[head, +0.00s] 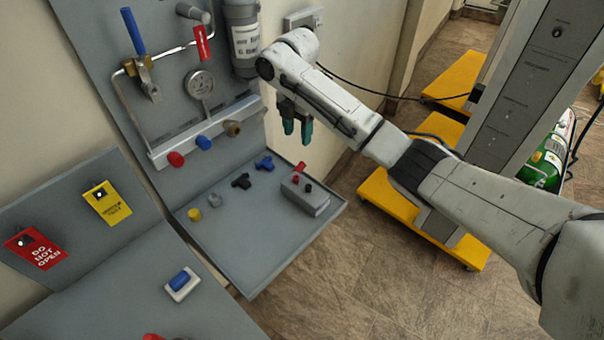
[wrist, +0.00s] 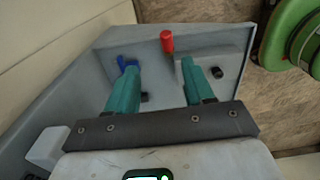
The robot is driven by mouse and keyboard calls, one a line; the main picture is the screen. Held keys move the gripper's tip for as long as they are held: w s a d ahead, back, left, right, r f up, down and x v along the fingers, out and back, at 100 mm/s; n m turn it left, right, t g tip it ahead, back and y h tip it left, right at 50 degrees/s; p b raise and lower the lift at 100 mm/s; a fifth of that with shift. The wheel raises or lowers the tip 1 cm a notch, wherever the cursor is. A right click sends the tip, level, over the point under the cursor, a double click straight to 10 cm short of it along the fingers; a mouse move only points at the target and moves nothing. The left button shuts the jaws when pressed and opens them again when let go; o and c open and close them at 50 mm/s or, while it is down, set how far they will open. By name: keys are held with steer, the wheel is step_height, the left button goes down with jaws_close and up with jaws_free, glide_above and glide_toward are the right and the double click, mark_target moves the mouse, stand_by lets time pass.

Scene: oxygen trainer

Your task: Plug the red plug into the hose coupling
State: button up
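A small red plug (head: 301,167) stands at the grey block on the shelf. In the wrist view the red plug (wrist: 167,41) shows as an upright red cylinder just beyond my fingertips. My gripper (head: 297,138) has teal fingers pointing down above the shelf, near the block. In the wrist view my gripper (wrist: 158,68) is open, with nothing held between its fingers. On the wall panel a rail carries a red end (head: 175,159), a blue end (head: 204,142) and a brass end (head: 232,128); I cannot tell for sure which is the hose coupling.
The grey block (head: 312,204) has black knobs. Blue (head: 264,163) and black (head: 241,181) T-shaped pieces, a grey piece (head: 214,200) and a yellow one (head: 194,214) lie on the shelf (head: 262,250). A gauge (head: 200,84) and pipes project from the panel. A yellow-based cart (head: 400,215) stands right.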

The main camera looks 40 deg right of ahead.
steer(key=d, duration=0.1)
glide_above(302, 162)
steer(key=f, duration=0.5)
steer(key=shift+w+d, duration=0.35)
steer(key=shift+w, duration=0.05)
steer(key=shift+s+a+f, duration=0.1)
steer(key=shift+s+f, duration=0.1)
steer(key=shift+f, duration=1.2)
steer(key=shift+s+a+f, duration=0.1)
steer(key=shift+s+f, duration=0.1)
steer(key=shift+f, duration=1.15)
steer(key=shift+c, duration=0.4)
steer(key=shift+d, duration=0.1)
jaws_close()
